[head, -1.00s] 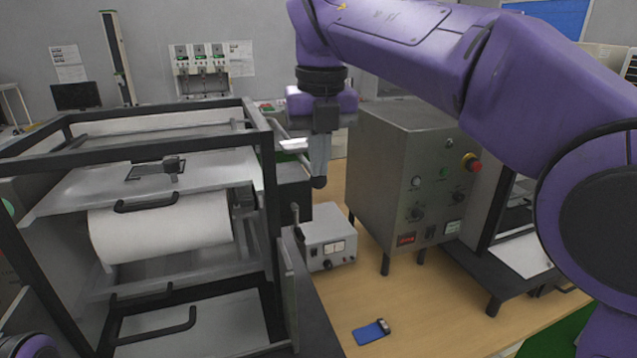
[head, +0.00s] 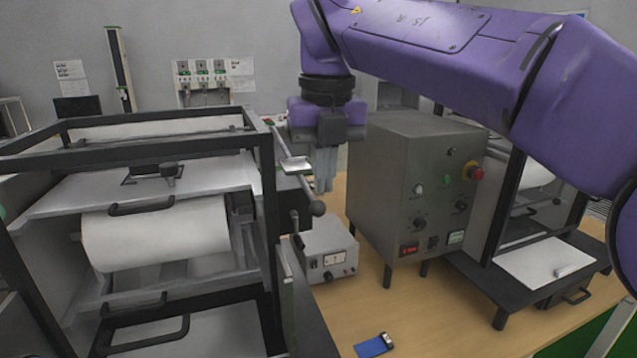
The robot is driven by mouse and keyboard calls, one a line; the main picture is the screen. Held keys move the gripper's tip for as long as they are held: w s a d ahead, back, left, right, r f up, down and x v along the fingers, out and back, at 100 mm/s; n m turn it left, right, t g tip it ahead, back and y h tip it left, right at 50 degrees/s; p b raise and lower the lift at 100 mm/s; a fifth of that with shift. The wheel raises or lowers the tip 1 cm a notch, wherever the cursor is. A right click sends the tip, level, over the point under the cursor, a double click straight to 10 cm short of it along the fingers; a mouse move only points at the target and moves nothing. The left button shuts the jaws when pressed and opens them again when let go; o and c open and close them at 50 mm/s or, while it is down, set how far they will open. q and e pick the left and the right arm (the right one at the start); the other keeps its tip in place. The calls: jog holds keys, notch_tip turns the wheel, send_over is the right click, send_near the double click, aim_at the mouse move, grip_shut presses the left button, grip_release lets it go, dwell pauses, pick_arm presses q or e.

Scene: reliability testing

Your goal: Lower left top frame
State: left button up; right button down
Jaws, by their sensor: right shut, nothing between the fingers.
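The left machine has a black outer frame (head: 130,155) around a white roll (head: 155,236). Its top frame, a pale flat plate (head: 90,190) with a black handle, lies level above the roll. A lever with a round dark knob (head: 317,208) sticks out from the machine's right side. My right gripper (head: 324,188) points down beside that lever, just behind or against it; I cannot tell if they touch. Its fingers are together and hold nothing. My left gripper is not in view.
A grey metal control box (head: 405,200) with buttons stands right of my gripper. A small white meter box (head: 328,256) sits below it. A blue object (head: 373,346) lies on the wooden table (head: 430,320). Another black-framed machine (head: 530,260) stands at the right.

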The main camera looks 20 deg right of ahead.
notch_tip(320, 180, up, 10)
jog(key=s+p, duration=0.1)
jog(key=p, duration=0.3)
jog(key=shift+r+p, duration=0.25)
jog(key=shift+p, duration=0.15)
